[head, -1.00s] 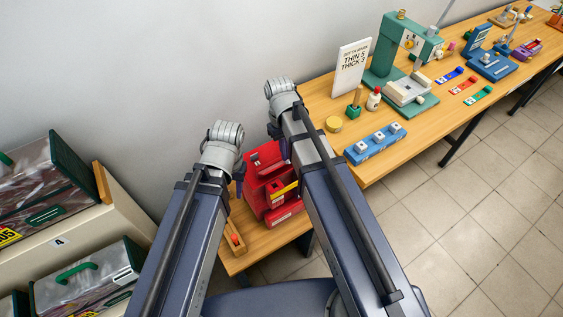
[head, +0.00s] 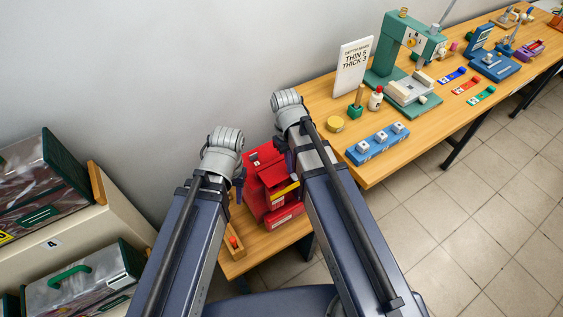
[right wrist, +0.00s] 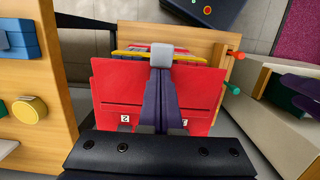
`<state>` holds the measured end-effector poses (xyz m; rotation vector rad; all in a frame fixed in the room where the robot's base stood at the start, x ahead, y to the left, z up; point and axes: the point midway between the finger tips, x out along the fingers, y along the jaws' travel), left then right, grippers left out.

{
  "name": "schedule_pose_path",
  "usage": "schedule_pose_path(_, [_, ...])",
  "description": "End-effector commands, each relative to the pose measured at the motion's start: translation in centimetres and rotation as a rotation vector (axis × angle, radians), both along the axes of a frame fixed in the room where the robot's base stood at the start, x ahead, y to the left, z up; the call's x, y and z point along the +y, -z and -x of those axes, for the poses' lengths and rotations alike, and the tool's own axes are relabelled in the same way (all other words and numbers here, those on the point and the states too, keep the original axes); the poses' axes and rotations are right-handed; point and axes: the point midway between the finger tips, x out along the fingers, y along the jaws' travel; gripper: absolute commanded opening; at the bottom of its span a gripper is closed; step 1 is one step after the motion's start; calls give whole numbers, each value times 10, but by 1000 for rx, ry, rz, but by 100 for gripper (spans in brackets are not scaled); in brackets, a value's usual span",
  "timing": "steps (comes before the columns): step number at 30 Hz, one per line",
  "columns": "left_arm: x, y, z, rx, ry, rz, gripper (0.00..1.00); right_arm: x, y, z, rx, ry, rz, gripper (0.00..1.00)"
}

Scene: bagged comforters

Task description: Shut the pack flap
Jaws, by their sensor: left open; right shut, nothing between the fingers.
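The red pack (head: 262,168) stands on a small wooden table between my two arms in the head view, with a yellow strip on its front. In the right wrist view its red panels (right wrist: 115,85) spread on both sides of my fingers. I cannot tell which panel is the flap. My right gripper (right wrist: 161,62) is shut and empty, in front of the panels; I cannot tell whether it touches them. My left gripper (head: 240,182) is open at the pack's left side in the head view, mostly hidden by its wrist.
A long wooden table (head: 390,160) at the right holds a green press (head: 385,60), a blue block with knobs (head: 377,145) and a yellow disc (head: 335,124). A cream shelf (head: 118,205) with bagged packs is at the left. A small wooden holder (head: 233,243) lies before the pack.

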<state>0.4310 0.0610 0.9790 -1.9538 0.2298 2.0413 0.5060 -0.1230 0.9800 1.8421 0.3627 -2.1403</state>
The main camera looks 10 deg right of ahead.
Motion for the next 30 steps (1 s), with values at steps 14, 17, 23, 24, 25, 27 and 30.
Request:
schedule_pose_path(14, [0, 1, 0, 0, 0, 0, 42, -2, 1, 3, 7, 2, 4, 0])
schedule_pose_path(17, [0, -1, 0, 0, 0, 0, 42, -2, -1, 3, 7, 2, 4, 0])
schedule_pose_path(23, [0, -17, 0, 0, 0, 0, 42, -2, -17, 3, 7, 2, 4, 0])
schedule_pose_path(24, [0, -21, 0, 0, 0, 0, 42, -2, -21, 3, 8, 2, 5, 0])
schedule_pose_path(25, [0, -24, 0, 0, 1, 0, 42, -2, -24, 3, 8, 2, 5, 0])
schedule_pose_path(27, [0, -31, 0, 0, 1, 0, 42, -2, -31, 4, 7, 2, 6, 0])
schedule_pose_path(30, [0, -41, 0, 0, 1, 0, 42, -3, -41, 4, 7, 3, 7, 0])
